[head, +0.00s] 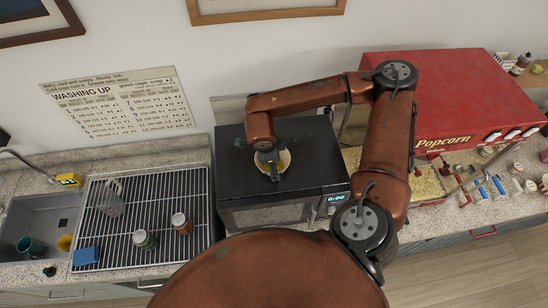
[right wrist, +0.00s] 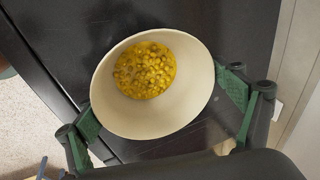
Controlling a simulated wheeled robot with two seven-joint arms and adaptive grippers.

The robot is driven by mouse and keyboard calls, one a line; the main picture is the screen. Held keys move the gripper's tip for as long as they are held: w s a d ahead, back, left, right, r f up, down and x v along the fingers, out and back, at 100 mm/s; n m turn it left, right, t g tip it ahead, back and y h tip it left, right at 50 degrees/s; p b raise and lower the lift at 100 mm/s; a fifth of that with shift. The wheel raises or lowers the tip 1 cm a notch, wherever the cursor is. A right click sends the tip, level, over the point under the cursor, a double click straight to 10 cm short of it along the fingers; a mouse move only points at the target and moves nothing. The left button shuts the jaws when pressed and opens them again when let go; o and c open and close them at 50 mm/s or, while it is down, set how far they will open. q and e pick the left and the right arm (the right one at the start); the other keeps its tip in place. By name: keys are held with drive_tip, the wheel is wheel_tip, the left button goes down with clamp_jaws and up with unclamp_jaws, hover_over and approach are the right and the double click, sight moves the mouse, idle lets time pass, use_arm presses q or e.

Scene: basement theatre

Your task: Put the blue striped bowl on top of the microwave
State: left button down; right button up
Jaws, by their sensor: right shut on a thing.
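The bowl (right wrist: 140,118) is cream inside and holds yellow kernels; its outer side is mostly hidden, so I cannot see stripes. My right gripper (right wrist: 160,105) is shut on it, with green-padded fingers at opposite sides of the rim. In the head view the bowl (head: 286,157) shows partly behind my right gripper (head: 270,163), over the middle of the black microwave's (head: 315,158) top. I cannot tell whether the bowl touches the top. My left gripper is not in view.
A red popcorn machine (head: 440,85) stands close to the microwave's right. A drying rack (head: 110,195) with jars and a sink (head: 40,225) are at the left. The microwave top around the bowl is clear. A wall stands behind.

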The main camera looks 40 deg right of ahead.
drive_tip(key=shift+s, duration=0.15)
drive_tip(key=o, duration=0.9)
drive_tip(key=shift+f, duration=0.1)
drive_tip(key=shift+c, duration=0.2)
drive_tip(key=o, duration=0.3)
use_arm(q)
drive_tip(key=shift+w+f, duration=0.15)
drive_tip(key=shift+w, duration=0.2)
use_arm(e)
drive_tip(key=shift+r, duration=0.35)
use_arm(q)
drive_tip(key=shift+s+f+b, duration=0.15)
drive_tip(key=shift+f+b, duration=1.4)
drive_tip(key=shift+b, duration=0.1)
use_arm(e)
drive_tip(key=v, duration=1.1)
drive_tip(key=shift+a+r, duration=0.2)
drive_tip(key=shift+r, duration=0.15)
